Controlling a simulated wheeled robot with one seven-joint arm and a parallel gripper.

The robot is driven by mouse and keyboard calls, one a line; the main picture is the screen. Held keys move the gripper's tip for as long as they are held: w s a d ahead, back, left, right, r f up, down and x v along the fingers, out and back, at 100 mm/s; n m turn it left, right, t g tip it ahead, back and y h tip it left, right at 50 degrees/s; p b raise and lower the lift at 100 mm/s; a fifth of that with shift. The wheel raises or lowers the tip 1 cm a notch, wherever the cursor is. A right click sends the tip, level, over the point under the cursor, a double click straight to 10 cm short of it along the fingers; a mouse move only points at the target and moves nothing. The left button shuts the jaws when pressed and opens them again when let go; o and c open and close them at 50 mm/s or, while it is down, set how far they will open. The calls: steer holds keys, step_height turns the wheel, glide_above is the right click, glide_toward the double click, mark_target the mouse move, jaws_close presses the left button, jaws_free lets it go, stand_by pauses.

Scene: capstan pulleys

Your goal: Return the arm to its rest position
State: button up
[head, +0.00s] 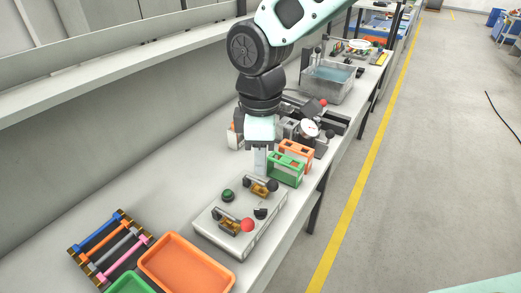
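My gripper (260,172) hangs pointing down above the workbench, just behind a light grey fixture plate (216,224). It is beside the green holder (284,168), on its left. The fingers are small and close together here, so whether they are open or shut, or hold anything, is unclear. My arm reaches in from the top of the view, over the bench. The plate carries brass and black clamp-like parts (229,222), a red knob (247,225) and a dark green knob (228,195).
An orange tray (150,278), part of a green tray (128,286) and a rack of coloured rollers (112,246) are at the front left. An orange holder (297,149), dark equipment and a metal tub (328,88) stand behind. The bench's left strip is clear; a wall shelf (120,72) runs alongside.

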steer(key=shift+r, duration=0.7)
steer(key=s+d+m, duration=0.4)
steer(key=s+d, duration=0.1)
steer(key=s, duration=0.4)
steer(key=s+d+m, duration=0.5)
steer(key=s, duration=0.4)
steer(key=shift+s+f+y, duration=0.15)
steer(key=shift+f+y, duration=0.15)
